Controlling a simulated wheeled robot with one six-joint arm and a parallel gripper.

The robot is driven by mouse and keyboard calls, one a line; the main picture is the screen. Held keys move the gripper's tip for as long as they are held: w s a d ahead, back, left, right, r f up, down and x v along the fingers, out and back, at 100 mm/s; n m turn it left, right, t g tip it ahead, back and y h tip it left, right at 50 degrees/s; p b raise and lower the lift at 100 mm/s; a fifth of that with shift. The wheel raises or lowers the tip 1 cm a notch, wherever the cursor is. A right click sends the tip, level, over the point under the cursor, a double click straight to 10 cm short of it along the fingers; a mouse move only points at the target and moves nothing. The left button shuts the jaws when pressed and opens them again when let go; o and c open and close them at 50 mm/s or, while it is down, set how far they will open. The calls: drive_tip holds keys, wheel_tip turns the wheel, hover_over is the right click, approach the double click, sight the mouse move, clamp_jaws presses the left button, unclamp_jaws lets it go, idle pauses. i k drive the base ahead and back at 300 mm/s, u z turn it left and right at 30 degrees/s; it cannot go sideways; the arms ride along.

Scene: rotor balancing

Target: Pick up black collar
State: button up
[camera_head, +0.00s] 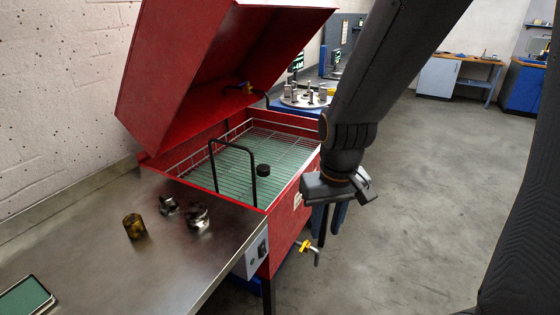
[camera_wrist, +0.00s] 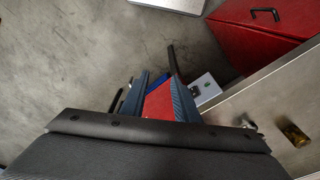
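A short black collar (camera_head: 263,170) lies on the green wire-grid floor of the open red washer (camera_head: 290,232) in the head view. A black handle loop stands just left of it. My gripper (camera_head: 328,222) hangs to the right of the washer, outside its wall and apart from the collar, with its fingers pointing down. In the wrist view my gripper (camera_wrist: 155,88) has its two blue-grey fingers apart. A red surface shows in the gap, with no part held. I cannot make out the collar in the wrist view.
The washer's red lid (camera_head: 200,75) is raised on the left. A steel table (camera_head: 185,255) in front carries a brass cylinder (camera_head: 134,226) and two shiny metal parts. The floor at the right is clear.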

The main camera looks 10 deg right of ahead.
sight(262, 170)
drive_tip(key=z, duration=1.75)
drive_tip(key=i, duration=1.6)
drive_tip(key=u, duration=3.4)
drive_tip(key=i, duration=0.5)
